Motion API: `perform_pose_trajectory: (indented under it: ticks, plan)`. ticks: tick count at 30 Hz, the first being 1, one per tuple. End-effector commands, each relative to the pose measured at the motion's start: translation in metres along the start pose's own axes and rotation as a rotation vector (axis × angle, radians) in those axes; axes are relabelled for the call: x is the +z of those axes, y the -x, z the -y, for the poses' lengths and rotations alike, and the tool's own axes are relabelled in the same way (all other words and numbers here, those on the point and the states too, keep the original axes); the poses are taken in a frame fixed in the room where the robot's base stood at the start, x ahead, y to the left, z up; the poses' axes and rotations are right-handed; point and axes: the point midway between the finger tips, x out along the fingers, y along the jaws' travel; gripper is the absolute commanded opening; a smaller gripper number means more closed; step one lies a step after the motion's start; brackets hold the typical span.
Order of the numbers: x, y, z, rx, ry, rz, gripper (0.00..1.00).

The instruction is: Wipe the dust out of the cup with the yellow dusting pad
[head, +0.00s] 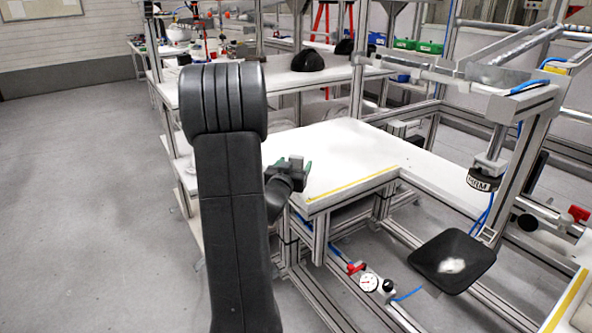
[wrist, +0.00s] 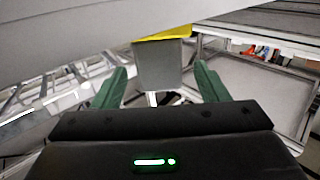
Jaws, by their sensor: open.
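The cup is a black, wide, open shell (head: 475,252) at the lower right of the head view, with a pale dusty patch (head: 452,266) inside it. My gripper (head: 301,168) is over the left edge of the white table, well left of the cup. In the wrist view, my gripper (wrist: 160,85) has its green fingers spread wide. A grey block (wrist: 160,67) with a yellow top part (wrist: 167,34), apparently the dusting pad, shows between the fingers with gaps on both sides. I cannot make out the pad in the head view.
The white table (head: 350,150) has a mostly bare top with a yellow strip along its front edge. A metal frame with a black clamp (head: 483,180) stands above the cup. A gauge (head: 368,282) sits low in front. Black shells (head: 307,61) rest on the rear bench.

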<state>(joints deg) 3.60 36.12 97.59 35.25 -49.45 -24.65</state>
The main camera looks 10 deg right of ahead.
Motion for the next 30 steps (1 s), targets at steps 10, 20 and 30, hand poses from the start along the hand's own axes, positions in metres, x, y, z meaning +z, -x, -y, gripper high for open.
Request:
perform_pose_trajectory:
  ticks: [10, 20, 30]
  plan:
    - [0.000, -0.039, 0.000, 0.000, 0.001, 0.000, 0.67]
    - [0.000, -0.039, 0.000, 0.000, 0.000, 0.000, 0.42]
    - [-0.001, -0.039, 0.000, 0.000, 0.000, -0.001, 0.15]
